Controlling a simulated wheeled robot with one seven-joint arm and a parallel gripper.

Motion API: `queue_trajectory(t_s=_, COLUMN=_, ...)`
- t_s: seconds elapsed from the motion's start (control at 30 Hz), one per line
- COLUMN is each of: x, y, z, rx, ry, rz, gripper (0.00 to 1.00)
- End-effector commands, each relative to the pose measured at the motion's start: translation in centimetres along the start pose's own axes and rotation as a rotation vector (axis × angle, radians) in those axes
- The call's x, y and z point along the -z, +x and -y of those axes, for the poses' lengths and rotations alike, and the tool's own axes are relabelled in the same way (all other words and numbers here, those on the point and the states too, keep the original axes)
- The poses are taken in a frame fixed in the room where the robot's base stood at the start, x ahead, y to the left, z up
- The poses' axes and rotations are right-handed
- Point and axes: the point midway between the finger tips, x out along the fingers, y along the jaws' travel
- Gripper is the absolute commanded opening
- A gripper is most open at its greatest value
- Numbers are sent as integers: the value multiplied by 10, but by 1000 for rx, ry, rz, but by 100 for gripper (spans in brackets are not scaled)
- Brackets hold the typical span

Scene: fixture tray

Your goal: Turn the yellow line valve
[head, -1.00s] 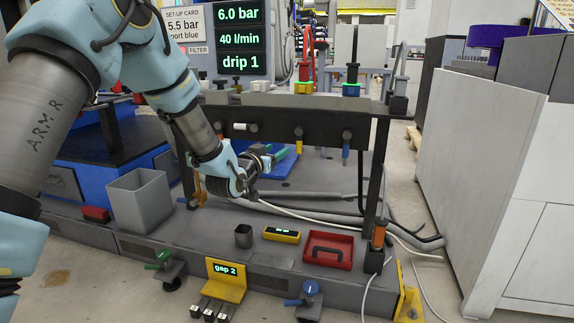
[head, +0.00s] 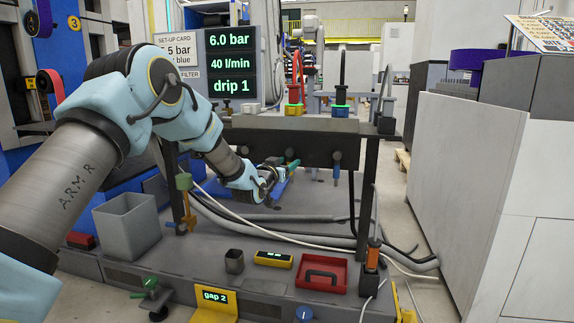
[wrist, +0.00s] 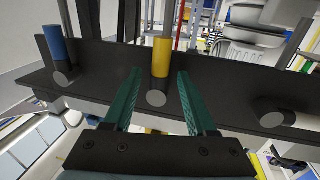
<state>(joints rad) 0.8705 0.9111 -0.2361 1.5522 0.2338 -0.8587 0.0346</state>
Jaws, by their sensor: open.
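The yellow line valve shows in the wrist view as a yellow handle (wrist: 161,60) on a round grey hub, square to the dark bar (wrist: 100,66). My gripper (wrist: 159,74) is open, its two green fingers on either side of the yellow handle, with a visible gap on each side. In the head view my gripper (head: 283,168) is at the dark bar (head: 260,139), and the yellow handle is hidden behind it. A blue-handled valve (wrist: 54,42) is to the left in the wrist view; it also hangs from the bar in the head view (head: 337,163).
Another valve (wrist: 285,117), its handle lying along the bar, is at right in the wrist view. On the bench are a grey bin (head: 126,228), a small cup (head: 234,261), a yellow meter (head: 273,259) and a red tray (head: 343,274). A display (head: 231,62) reads 6.0 bar, 40 l/min, drip 1.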

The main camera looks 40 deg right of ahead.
Motion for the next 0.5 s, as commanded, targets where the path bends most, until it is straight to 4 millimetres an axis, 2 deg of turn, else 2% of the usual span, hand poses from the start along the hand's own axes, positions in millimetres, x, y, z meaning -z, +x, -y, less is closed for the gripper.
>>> queue_trajectory(t_s=0.23, x=0, y=1, z=0, rx=0, ry=0, rz=0, gripper=57)
queue_trajectory(t_s=0.5, x=0, y=0, z=0, rx=0, ry=0, rz=0, gripper=27)
